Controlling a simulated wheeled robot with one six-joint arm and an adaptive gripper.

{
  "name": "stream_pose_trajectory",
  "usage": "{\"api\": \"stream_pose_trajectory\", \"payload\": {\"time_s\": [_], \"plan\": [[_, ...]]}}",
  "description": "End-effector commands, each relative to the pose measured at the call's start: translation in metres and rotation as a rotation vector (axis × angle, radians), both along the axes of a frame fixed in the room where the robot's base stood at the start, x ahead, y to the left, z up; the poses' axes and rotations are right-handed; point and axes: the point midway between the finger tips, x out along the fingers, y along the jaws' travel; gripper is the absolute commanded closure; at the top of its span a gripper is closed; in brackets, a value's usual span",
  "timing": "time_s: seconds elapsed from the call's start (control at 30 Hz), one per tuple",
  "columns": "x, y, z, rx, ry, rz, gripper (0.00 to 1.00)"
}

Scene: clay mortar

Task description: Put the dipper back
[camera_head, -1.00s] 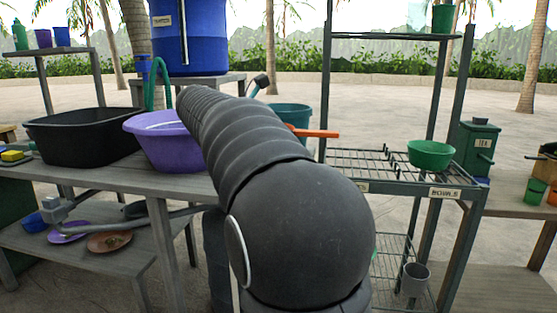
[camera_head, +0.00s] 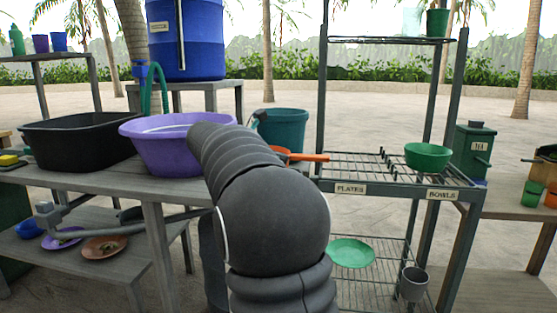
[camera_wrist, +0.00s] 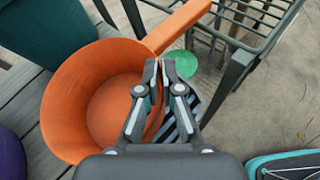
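The orange dipper (camera_wrist: 95,112) fills the left of the wrist view, bowl opening toward the camera, its handle pointing up and right. In the head view only its orange handle (camera_head: 308,158) and a bit of its bowl show past my arm, pointing right toward the rack (camera_head: 325,185). My gripper (camera_wrist: 160,64) is closed with the dipper's right rim between its fingers. The dipper is beside the bench's right end. I cannot tell whether it touches anything below. My arm hides most of it in the head view.
A purple basin (camera_head: 165,150) and black tub (camera_head: 80,142) stand on the bench (camera_head: 110,178). A teal bucket (camera_head: 287,130) is behind the dipper. The rack holds a green bowl (camera_head: 428,157) and, lower, a green plate (camera_head: 350,253). A blue barrel (camera_head: 200,40) stands behind.

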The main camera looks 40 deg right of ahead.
Motion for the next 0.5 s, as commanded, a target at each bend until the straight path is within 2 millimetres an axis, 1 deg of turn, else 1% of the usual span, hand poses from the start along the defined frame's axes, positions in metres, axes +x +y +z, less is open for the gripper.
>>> {"api": "stream_pose_trajectory", "payload": {"time_s": [0.13, 0.5], "plan": [[0.000, 0.000, 0.000, 0.000, 0.000, 0.000, 1.00], [0.000, 0.000, -0.010, 0.000, 0.000, -0.001, 1.00]]}}
